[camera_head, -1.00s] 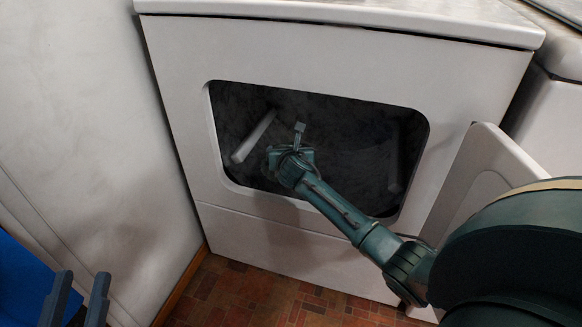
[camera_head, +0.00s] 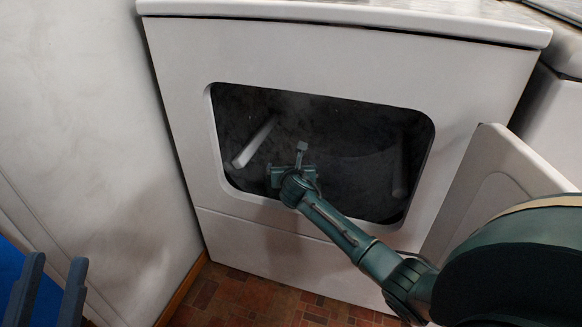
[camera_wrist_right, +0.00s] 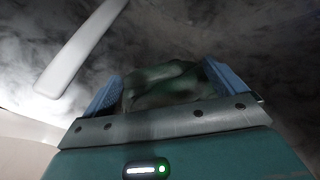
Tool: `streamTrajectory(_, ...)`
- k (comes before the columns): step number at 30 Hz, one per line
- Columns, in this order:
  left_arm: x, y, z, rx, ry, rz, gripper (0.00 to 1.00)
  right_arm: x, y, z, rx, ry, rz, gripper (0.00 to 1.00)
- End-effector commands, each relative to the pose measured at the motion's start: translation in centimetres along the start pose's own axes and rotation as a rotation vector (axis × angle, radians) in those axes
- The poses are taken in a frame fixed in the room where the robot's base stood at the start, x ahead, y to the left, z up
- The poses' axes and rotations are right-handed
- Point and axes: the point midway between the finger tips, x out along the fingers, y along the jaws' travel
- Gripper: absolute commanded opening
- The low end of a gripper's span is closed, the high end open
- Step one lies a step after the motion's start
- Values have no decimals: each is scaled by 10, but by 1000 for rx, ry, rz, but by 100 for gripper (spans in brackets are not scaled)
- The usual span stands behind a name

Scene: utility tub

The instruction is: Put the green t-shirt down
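My right gripper (camera_head: 302,150) is inside the dark drum of the white dryer, seen through its front opening. In the right wrist view, a bunched dark green t-shirt (camera_wrist_right: 162,84) fills the space between the blue fingers of this gripper (camera_wrist_right: 163,80). The t-shirt cannot be made out in the head view. My left gripper (camera_head: 50,275) is at the lower left, outside the dryer, with its two fingers apart and nothing between them.
The white dryer (camera_head: 300,255) has its door (camera_head: 490,180) swung open to the right. Pale drum paddles (camera_head: 255,142) stick out inside. A white wall (camera_head: 80,110) stands close on the left. A blue surface (camera_head: 10,262) shows at the lower left; the brick-patterned floor (camera_head: 240,297) is clear.

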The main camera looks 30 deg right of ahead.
Motion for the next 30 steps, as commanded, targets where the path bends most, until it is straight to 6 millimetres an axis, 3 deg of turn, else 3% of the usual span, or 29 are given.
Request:
streamTrajectory(14,1,0,-2,-21,-34,-4,30,-10,0,12,1,2,1,100)
streamTrajectory(21,-27,20,25,-192,-311,-35,30,-41,0,15,-1,3,2,100)
streamTrajectory(30,-28,10,22,-46,-369,-32,30,-90,0,15,-2,2,1,100)
